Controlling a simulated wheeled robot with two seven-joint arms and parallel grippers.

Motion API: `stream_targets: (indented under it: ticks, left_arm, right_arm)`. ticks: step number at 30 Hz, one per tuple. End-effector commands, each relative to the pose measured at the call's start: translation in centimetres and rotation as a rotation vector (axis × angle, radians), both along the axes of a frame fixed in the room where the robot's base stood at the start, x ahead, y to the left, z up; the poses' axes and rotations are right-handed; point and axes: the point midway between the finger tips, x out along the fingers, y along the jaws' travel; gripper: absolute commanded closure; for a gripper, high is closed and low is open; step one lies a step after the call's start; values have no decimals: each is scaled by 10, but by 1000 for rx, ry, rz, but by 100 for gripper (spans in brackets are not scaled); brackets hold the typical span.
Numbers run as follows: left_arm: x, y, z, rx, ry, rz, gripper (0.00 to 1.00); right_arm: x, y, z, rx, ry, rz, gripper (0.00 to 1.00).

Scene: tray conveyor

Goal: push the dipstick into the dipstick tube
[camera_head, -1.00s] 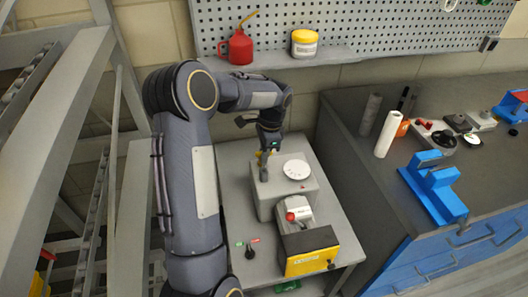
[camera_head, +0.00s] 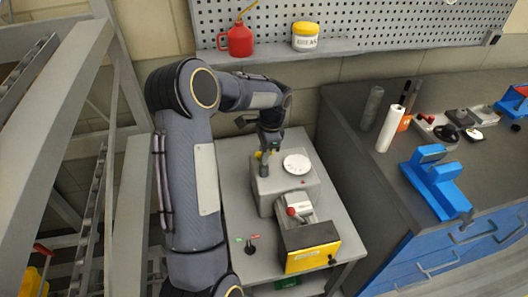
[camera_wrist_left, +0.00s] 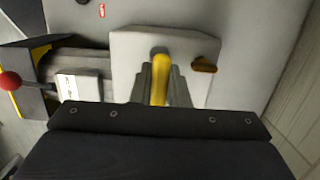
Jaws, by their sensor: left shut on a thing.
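The dipstick shows as a yellow handle (camera_wrist_left: 160,78) between the two fingers of my left gripper (camera_wrist_left: 165,85) in the wrist view. In the head view that gripper (camera_head: 265,162) is at the left end of the grey block (camera_head: 268,196), with a bit of yellow beside it. It is shut on the dipstick handle. The fingers and palm hide the dipstick's lower part. I cannot make out the dipstick tube or how deep the dipstick sits. My right gripper is not in view.
A white disc (camera_head: 297,164) lies on the block. A red-knobbed unit (camera_head: 299,208) and a yellow-fronted box (camera_head: 312,258) stand in front on the grey table (camera_head: 240,212). A dark workbench (camera_head: 355,160) is on the right. A shelf with a red oil can (camera_head: 237,41) is behind.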

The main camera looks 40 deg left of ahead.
Motion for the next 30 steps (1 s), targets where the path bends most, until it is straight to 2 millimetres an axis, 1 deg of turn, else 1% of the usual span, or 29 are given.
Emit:
stream_targets:
  ticks: [10, 11, 15, 17, 25, 28, 30]
  left_arm:
    - [0, 0, -10, 0, 0, 0, 100]
    - [0, 0, -10, 0, 0, 0, 84]
    - [0, 0, -9, 0, 0, 0, 65]
    - [0, 0, -9, 0, 0, 0, 60]
    - [0, 0, -7, 0, -1, 0, 60]
    - [2, -1, 1, 1, -3, 0, 60]
    - [3, -2, 11, 1, -4, 1, 60]
  right_arm:
    - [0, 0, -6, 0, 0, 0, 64]
    - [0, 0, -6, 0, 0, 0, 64]
    - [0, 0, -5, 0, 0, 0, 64]
    - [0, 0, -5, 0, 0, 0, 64]
    - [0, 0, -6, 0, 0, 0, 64]
    - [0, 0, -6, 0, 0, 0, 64]
    - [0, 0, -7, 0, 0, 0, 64]
